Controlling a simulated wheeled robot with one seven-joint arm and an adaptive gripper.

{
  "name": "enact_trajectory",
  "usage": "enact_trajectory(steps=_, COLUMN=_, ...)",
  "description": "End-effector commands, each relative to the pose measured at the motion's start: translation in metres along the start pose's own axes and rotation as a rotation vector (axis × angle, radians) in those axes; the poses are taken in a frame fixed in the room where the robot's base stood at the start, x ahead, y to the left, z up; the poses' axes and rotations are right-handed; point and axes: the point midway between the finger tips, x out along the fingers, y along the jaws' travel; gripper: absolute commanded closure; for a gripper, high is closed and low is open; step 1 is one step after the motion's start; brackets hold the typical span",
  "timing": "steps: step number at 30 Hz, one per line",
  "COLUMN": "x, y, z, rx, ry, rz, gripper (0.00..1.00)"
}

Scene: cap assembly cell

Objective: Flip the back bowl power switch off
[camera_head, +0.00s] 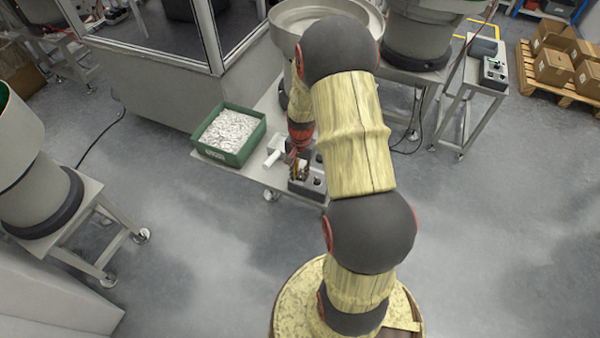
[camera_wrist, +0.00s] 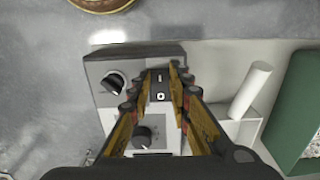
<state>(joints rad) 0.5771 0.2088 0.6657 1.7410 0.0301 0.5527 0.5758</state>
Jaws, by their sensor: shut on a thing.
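The grey control box (camera_head: 313,190) stands on a light bench below the back bowl (camera_head: 287,20). It also shows in the wrist view (camera_wrist: 97,70), with two black knobs and a black rocker power switch (camera_wrist: 160,96) marked with a line and a circle. My gripper (camera_wrist: 159,82) points down at the box, its two fingers closed in on the left and right sides of the switch. In the head view my gripper (camera_head: 300,167) is over the box, and my arm hides part of it. Which way the rocker is tipped I cannot tell.
A green bin (camera_head: 253,141) of small white parts stands left of the box. A white cylinder (camera_wrist: 250,90) lies between them. Another control box (camera_head: 493,72) and a pallet of cartons (camera_head: 553,67) are at the right. The floor right of my arm is clear.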

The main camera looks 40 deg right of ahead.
Motion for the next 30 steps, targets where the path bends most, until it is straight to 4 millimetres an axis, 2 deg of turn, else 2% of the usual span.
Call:
enact_trajectory(steps=12, x=-0.0035, y=0.0004, z=-0.0066, rx=0.001, ry=-0.209, rz=-0.001, gripper=1.0)
enact_trajectory(steps=24, x=-0.0028, y=0.0002, z=-0.0063, rx=0.0, ry=-0.23, rz=-0.002, gripper=1.0)
enact_trajectory(steps=25, x=-0.0028, y=0.0002, z=-0.0063, rx=0.0, ry=-0.23, rz=-0.002, gripper=0.79)
enact_trajectory(steps=30, x=-0.0029, y=0.0001, z=-0.0064, rx=-0.001, ry=-0.229, rz=-0.002, gripper=0.7)
